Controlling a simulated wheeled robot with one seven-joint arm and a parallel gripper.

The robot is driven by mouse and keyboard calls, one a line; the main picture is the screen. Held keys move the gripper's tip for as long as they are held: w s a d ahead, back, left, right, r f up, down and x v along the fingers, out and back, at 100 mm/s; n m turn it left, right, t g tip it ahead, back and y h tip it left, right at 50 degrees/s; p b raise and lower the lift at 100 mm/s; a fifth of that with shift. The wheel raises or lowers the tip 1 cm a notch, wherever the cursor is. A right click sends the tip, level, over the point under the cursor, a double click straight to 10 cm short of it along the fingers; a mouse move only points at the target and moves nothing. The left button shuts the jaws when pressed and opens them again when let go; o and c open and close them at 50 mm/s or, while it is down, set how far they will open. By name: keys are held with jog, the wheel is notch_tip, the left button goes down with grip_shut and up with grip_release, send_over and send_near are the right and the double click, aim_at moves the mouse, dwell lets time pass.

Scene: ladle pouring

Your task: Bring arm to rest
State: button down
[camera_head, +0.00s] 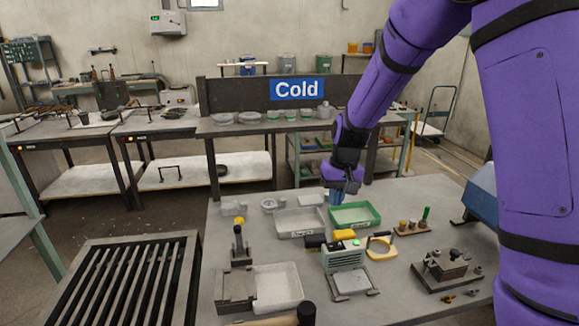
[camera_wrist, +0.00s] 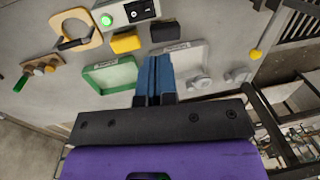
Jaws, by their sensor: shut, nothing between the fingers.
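My purple arm reaches in from the right in the head view and hangs over the far part of the grey work table (camera_head: 222,222). My gripper (camera_head: 338,197) is above the table, close to the green tray (camera_head: 378,219). In the wrist view its blue fingers (camera_wrist: 156,75) are together with nothing between them. The green tray also shows there (camera_wrist: 88,73), left of the fingers, and the white tray (camera_wrist: 204,55) is to their right. I cannot tell the exact height of the fingertips over the table.
A small device with switches (camera_head: 344,257), a yellow block (camera_head: 345,234) and a yellow-rimmed ring (camera_head: 382,248) stand near the table's middle. A slatted grate (camera_head: 125,285) adjoins the table. A "Cold" sign (camera_head: 297,90) stands behind.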

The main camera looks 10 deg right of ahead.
jog(key=s+d+r+t, duration=0.2)
jog(key=s+r, duration=0.8)
jog(key=s+d+r+t, duration=0.2)
jog(key=s+d+r, duration=0.1)
jog(key=s+r, duration=0.7)
jog(key=s+r+t+h, duration=0.1)
jog(key=s, duration=0.8)
jog(key=shift+s+d, duration=0.25)
jog(key=shift+d, duration=0.2)
